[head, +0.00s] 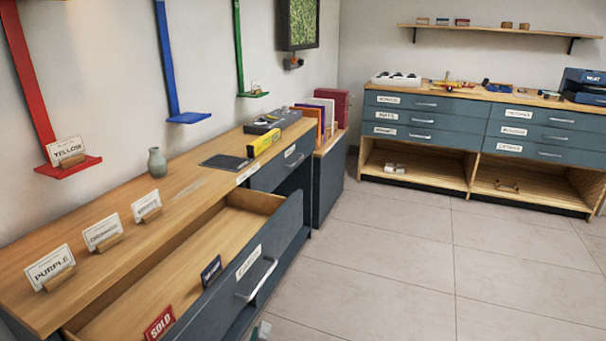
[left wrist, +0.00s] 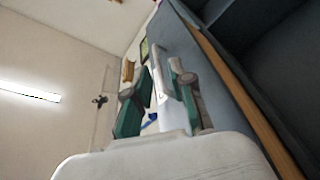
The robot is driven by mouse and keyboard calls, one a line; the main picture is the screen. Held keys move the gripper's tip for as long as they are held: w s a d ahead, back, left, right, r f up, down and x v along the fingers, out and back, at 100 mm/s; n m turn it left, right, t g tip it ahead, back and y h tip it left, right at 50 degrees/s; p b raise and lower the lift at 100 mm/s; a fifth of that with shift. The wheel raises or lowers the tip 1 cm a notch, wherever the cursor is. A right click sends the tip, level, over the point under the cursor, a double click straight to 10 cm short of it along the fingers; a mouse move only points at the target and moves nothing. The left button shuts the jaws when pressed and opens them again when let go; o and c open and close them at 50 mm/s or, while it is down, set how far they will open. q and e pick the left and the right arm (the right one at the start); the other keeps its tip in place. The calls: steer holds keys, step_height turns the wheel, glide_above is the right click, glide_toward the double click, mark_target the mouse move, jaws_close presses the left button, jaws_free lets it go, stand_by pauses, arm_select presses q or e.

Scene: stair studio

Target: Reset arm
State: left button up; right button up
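My left gripper (head: 262,330) shows only as a small pale and green piece at the bottom edge of the head view, beside the open drawer's front. In the left wrist view my left gripper (left wrist: 162,80) has its two green-and-grey fingers apart, with no object seen held between them. The open drawer (head: 222,238) has a blue-grey front with a metal handle (head: 257,280). Inside it lie a red SOLD sign (head: 159,323) and a dark blue sign (head: 211,271). My right gripper is in neither view.
The wooden counter (head: 190,185) carries several name cards, a grey-green vase (head: 157,162) and a yellow box (head: 263,142). Red, blue and green brackets hang on the wall. A second drawer cabinet (head: 425,125) stands at the back. The tiled floor (head: 390,250) at right is clear.

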arm_select(q)
steer(key=s+f+m+g+h, duration=0.2)
steer(key=s+f+m+g, duration=0.9)
steer(key=f, duration=0.5)
steer(key=s+a+f+g+y+p, duration=0.1)
steer(key=s+a+f+p, duration=0.3)
steer(key=s, duration=0.7)
steer(key=s+a+f+g+y+p, duration=0.1)
steer(key=s+a+f+g+p, duration=0.3)
steer(key=s+p, duration=0.4)
steer(key=s+a+f+m+g+y+p, duration=0.1)
steer(key=s+a+f+p, duration=0.3)
steer(key=s, duration=1.1)
step_height(320, 180, down, 2)
steer(key=g+p, duration=0.1)
steer(key=p, duration=0.1)
steer(key=shift+s+f+y+p, duration=0.15)
steer(key=shift+s+y+p, duration=0.05)
steer(key=shift+y+p, duration=0.15)
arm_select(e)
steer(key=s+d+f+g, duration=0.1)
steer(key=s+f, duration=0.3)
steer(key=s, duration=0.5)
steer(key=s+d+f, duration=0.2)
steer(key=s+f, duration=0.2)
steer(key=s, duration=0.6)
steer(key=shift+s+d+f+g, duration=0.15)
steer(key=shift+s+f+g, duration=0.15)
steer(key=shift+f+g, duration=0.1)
